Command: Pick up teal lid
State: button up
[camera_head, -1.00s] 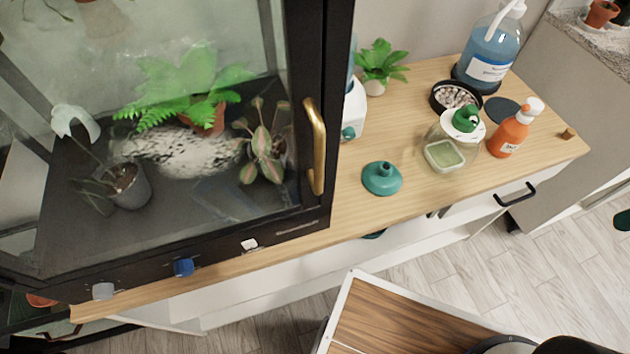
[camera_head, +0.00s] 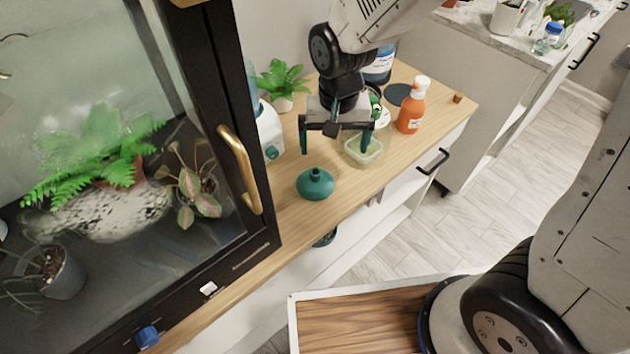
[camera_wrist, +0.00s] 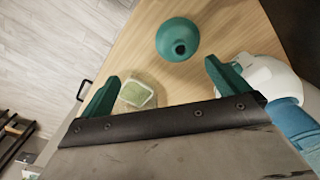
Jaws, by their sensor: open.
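The teal lid (camera_head: 315,184) is a round dome with a short neck and a dark hole on top. It stands upright on the wooden counter near its front edge, and it also shows in the wrist view (camera_wrist: 178,39). My gripper (camera_head: 335,149) is open and empty above the counter, apart from the lid and behind it in the head view. In the wrist view my two teal fingers (camera_wrist: 157,80) are spread wide, and the lid lies beyond their tips. Nothing covers the lid.
A clear tub with green contents (camera_head: 364,152) is on the counter right of the lid. The glass cabinet's gold handle (camera_head: 238,168) juts out on the left.

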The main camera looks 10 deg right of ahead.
send_over(315, 171)
jog(key=s, duration=0.1)
notch_tip(315, 171, down, 5)
jog(key=shift+f, duration=0.1)
jog(key=f, duration=0.5)
jog(key=w+f, duration=0.1)
jog(key=f, duration=0.1)
jog(key=shift+f, duration=0.4)
jog(key=c, duration=0.8)
